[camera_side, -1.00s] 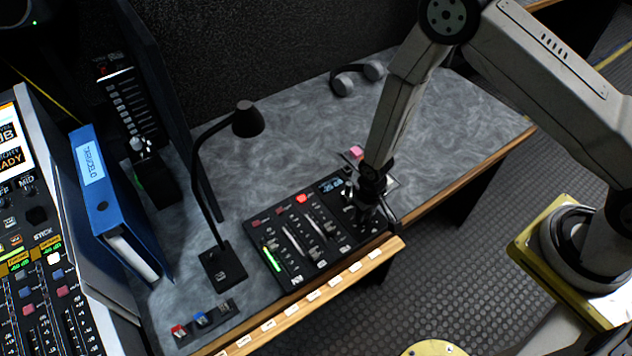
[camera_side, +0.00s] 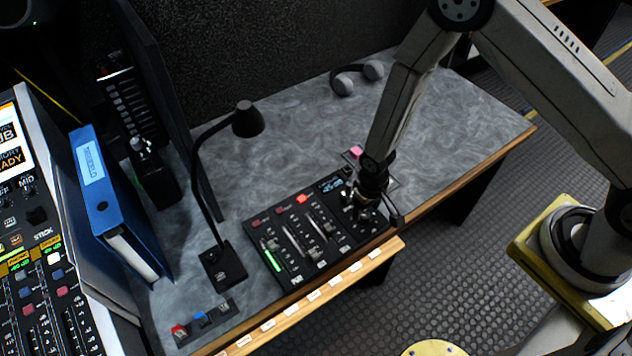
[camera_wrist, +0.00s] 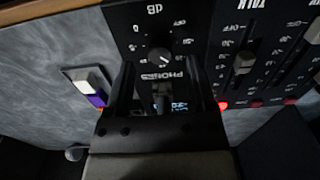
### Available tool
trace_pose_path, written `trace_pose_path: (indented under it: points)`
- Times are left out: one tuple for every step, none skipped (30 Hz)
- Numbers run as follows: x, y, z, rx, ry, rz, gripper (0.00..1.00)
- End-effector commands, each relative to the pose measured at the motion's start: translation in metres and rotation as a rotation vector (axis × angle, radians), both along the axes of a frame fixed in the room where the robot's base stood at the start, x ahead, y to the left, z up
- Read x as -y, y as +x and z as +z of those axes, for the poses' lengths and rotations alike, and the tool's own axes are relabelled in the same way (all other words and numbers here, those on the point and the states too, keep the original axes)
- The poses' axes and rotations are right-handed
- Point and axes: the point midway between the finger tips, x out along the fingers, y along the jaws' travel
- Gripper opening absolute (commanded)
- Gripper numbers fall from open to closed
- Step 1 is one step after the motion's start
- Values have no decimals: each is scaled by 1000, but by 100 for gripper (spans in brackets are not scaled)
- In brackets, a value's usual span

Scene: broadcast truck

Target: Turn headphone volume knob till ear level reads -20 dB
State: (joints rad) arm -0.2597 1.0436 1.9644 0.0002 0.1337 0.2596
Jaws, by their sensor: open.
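The headphone volume knob (camera_wrist: 160,57), marked PHONES, is round and black with a white pointer, and sits on the black control panel (camera_side: 290,268). Dial marks surround it in the wrist view. My gripper (camera_wrist: 163,72) is open, with one finger to each side of the knob in that view; I see no finger closed on it. In the side view my gripper (camera_side: 371,205) is over the panel's right end and hides part of the knob area. The small blue level display (camera_side: 330,184) is lit, but its digits are too small and partly covered to read surely.
Fader strips (camera_side: 316,225) and a lit red button (camera_side: 302,198) are left of my gripper. A gooseneck lamp (camera_side: 222,265) stands at the panel's left. Headphones (camera_side: 345,82) lie at the back. The desk's right side is clear.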

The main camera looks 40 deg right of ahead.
Motion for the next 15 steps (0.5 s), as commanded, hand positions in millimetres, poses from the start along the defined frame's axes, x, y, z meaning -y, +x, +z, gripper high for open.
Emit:
trace_pose_path:
  points:
    - [0, 0, 6, 1, 0, 0, 71]
    - [0, 1, 9, 2, 1, 0, 71]
    - [0, 1, 13, 3, 1, 0, 71]
    - [0, 1, 17, 3, 1, 0, 71]
    - [0, 1, 20, 3, 1, 0, 71]
    - [0, 0, 24, 1, 0, 0, 71]
    - [0, 0, 28, 1, 0, 0, 71]
    - [0, 1, 31, 2, 1, 0, 71]
    - [0, 0, 35, 2, 1, 0, 71]
    - [0, 0, 38, 2, 1, 0, 71]
    - [0, 0, 40, 2, 1, 0, 71]
    - [0, 0, 43, 1, 0, 0, 71]
    - [0, 0, 46, 1, 0, 0, 71]
    - [0, 0, 48, 1, 0, 0, 71]
    - [0, 0, 50, 1, 0, 0, 71]
